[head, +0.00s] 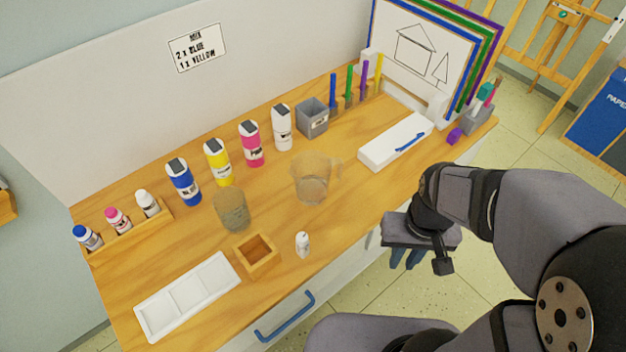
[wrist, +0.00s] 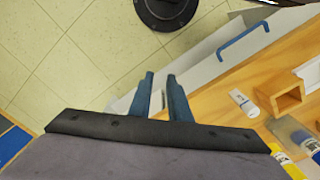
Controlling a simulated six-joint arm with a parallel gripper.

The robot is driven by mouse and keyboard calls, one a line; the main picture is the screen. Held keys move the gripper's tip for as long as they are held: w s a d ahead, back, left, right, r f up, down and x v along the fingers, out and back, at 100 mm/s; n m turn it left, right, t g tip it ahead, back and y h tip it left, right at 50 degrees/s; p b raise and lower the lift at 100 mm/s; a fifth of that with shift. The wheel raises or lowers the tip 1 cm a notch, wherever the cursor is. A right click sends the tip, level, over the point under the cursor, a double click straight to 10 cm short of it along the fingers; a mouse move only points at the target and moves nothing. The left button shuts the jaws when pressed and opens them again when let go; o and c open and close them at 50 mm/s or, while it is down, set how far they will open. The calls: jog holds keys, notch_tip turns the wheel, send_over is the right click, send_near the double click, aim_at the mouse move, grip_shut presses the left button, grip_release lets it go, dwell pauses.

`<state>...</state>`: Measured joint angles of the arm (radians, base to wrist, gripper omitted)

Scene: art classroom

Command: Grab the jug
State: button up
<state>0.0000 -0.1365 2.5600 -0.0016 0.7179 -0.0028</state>
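The jug (head: 312,180) is a clear, see-through vessel with a handle on its right side. It stands upright near the middle of the wooden table in the head view. I cannot make it out in the wrist view. My gripper (head: 407,262) has blue fingers pointing down, past the table's front edge and to the right of the jug, well apart from it. In the wrist view my gripper (wrist: 160,76) shows a gap between its fingertips, with nothing held in it.
A greyish see-through cup (head: 232,211) stands left of the jug, a small white bottle (head: 302,244) and a wooden box (head: 256,256) in front. Paint bottles (head: 250,146) line up behind. A white case (head: 394,142) lies to the right. Bare table separates jug and front edge.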

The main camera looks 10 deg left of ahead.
jog(key=o, duration=0.3)
